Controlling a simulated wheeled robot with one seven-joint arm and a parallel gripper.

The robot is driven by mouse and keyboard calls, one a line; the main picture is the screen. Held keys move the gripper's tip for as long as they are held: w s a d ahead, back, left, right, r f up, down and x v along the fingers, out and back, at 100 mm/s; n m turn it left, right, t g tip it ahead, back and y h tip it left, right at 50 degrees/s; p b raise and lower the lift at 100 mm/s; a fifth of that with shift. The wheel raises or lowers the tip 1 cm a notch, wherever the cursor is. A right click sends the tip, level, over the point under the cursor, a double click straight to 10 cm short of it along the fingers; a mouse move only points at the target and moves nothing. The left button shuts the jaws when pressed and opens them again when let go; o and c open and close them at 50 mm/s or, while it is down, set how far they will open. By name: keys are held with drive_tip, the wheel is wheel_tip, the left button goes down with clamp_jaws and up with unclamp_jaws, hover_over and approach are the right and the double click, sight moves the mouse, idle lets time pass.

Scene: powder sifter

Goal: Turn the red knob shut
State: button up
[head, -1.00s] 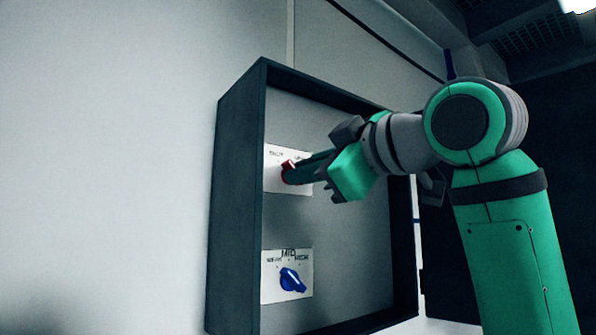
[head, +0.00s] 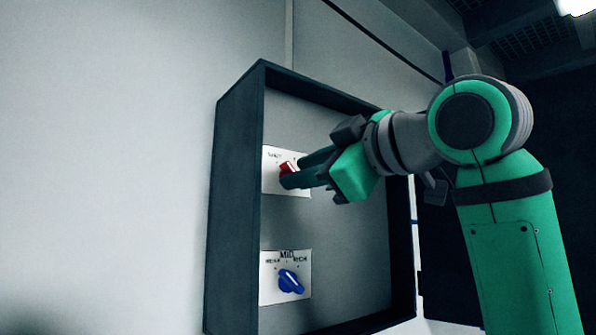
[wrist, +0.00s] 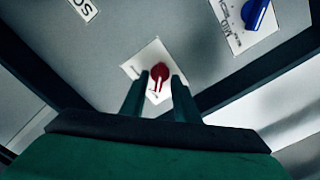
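The red knob (head: 287,167) sits on a white label plate (head: 270,180) in the upper part of the wall box. In the wrist view the knob (wrist: 158,71) shows between my two fingertips, its white pointer mark toward the bottom of the picture. My gripper (head: 293,170) reaches in from the right at the knob. In the wrist view my gripper (wrist: 158,77) is open, with a gap between each finger and the knob. In the head view the lower finger hides part of the knob and plate. Most of the plate's lettering is too small to read.
A dark-framed box (head: 232,200) on the pale wall encloses the plates. A blue knob (head: 290,281) on a second plate marked MID sits below; it also shows in the wrist view (wrist: 255,14). Another plate with large letters (wrist: 84,8) is cut off at the wrist view's top.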

drive_tip(key=v, duration=1)
drive_tip(key=shift+s, duration=0.15)
